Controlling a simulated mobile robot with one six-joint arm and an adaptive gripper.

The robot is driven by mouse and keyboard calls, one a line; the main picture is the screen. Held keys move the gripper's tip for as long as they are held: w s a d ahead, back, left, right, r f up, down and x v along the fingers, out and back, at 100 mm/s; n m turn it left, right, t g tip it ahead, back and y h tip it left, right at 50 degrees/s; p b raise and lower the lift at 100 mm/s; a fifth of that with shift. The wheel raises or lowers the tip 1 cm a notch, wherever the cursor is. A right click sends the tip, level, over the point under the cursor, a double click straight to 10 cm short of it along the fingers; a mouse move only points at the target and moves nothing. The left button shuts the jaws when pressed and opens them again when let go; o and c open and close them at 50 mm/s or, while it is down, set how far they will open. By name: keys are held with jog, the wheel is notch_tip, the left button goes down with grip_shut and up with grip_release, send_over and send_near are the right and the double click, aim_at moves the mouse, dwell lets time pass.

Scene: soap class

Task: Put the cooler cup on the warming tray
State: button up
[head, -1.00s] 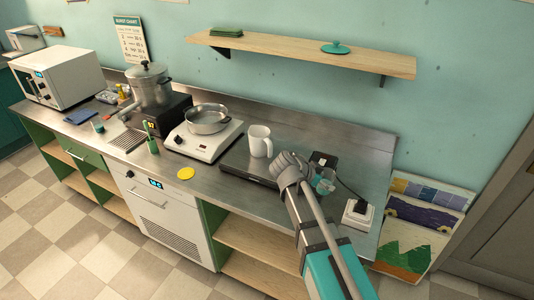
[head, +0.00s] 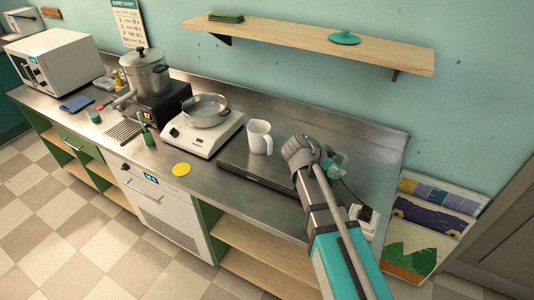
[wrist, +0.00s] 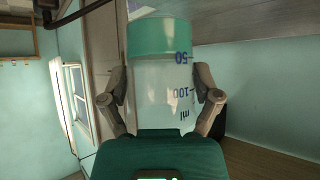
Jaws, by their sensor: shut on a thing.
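My gripper (wrist: 162,88) is shut on a clear cup (wrist: 160,90) with a teal band and dark volume marks, one finger on each side. In the head view my gripper (head: 303,152) is over the right part of the counter, and the cup (head: 336,162) shows partly behind it, to its right. Whether the cup touches the counter cannot be told. The warming tray appears to be the flat dark slab (head: 250,176) left of my gripper. A white mug (head: 259,137) stands upright on it. My gripper and arm hide the slab's right end.
A hotplate (head: 197,136) with a pan (head: 206,111) stands left of the slab. A large pot (head: 145,72) is farther left. A white power block (head: 365,222) with a cable lies at the counter's right. A shelf (head: 310,45) hangs above.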

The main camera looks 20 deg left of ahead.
jog(key=shift+a, duration=0.25)
jog(key=s+a+r+n+t+y+p, duration=0.1)
jog(key=a+r+n+p, duration=0.1)
jog(key=a, duration=1.3)
jog(key=s+a+r+n+t+y+p, duration=0.1)
jog(key=s+a+r+n+y+p, duration=0.1)
jog(key=a, duration=1.2)
jog(key=shift+s+a+r+n, duration=0.25)
jog(key=shift+s+a+n, duration=0.05)
jog(key=shift+a, duration=0.05)
jog(key=w+d+f+b, duration=0.2)
jog(key=d, duration=0.1)
jog(key=w+d+f+b, duration=0.5)
jog(key=d+f+b, duration=0.1)
jog(key=shift+w+d+f, duration=0.2)
jog(key=shift+w+d, duration=0.1)
jog(key=shift+w, duration=0.1)
jog(key=shift+w+d+f+b, duration=0.25)
jog(key=shift+d+f+b, duration=0.05)
jog(key=shift+f, duration=0.05)
